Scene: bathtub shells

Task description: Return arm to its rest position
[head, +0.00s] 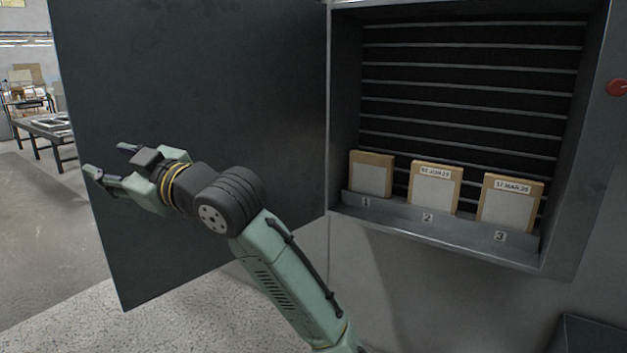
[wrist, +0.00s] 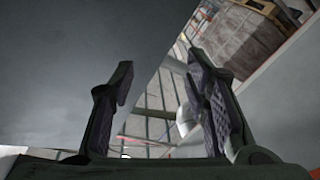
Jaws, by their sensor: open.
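My gripper (head: 108,163) is at the left in the head view, in front of the open dark cabinet door (head: 200,90). Its fingers point left, away from the cabinet. In the wrist view my gripper (wrist: 160,100) shows two fingers spread wide with nothing between them. My arm reaches up from the bottom middle of the head view, bent at the dark joint. Whether the arm touches the door cannot be told.
The open cabinet (head: 465,250) holds three tan boxes in slots 1 (head: 371,175), 2 (head: 435,187) and 3 (head: 510,203). A red button (head: 617,88) is on the right. A work table (head: 45,130) stands far left. Floor between is clear.

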